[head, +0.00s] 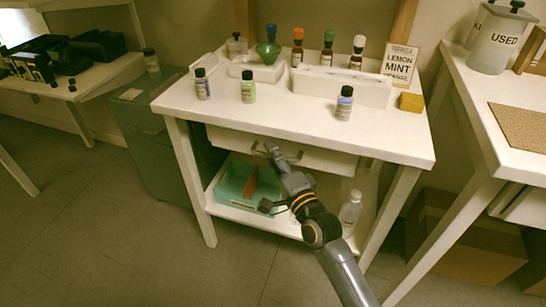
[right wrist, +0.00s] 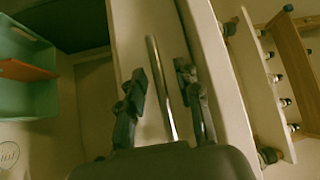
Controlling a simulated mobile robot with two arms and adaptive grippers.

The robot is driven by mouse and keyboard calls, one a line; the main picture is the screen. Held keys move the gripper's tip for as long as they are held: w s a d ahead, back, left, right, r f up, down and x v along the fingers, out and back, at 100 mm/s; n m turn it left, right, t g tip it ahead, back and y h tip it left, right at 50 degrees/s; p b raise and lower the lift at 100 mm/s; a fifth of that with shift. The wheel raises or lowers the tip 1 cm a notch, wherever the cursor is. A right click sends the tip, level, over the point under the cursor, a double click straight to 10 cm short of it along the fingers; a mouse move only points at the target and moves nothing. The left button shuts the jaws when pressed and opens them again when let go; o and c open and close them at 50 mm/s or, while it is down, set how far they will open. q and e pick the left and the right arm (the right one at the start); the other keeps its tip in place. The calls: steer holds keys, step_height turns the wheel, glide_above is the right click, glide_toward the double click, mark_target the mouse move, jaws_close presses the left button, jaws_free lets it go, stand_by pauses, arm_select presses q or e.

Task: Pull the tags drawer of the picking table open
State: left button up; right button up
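The white drawer (head: 328,160) is under the top of the white picking table (head: 290,119) and looks shut or nearly shut; no label on it is readable. My right gripper (head: 281,155) is at the drawer front, over its handle. In the right wrist view the handle (right wrist: 159,80) is a slim metal bar. The two dark fingers of the right gripper (right wrist: 160,68) stand on either side of the bar, with a visible gap on both sides. The right gripper is open around the handle, not clamped on it. My left gripper is not in view.
A teal bin (head: 233,184) with an orange divider and a clear bottle (head: 351,208) stand on the lower shelf. Several small bottles and a white rack (head: 340,88) stand on the tabletop. A grey cabinet (head: 150,130) is at left. The floor in front is clear.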

jaws_close()
stand_by(0.4)
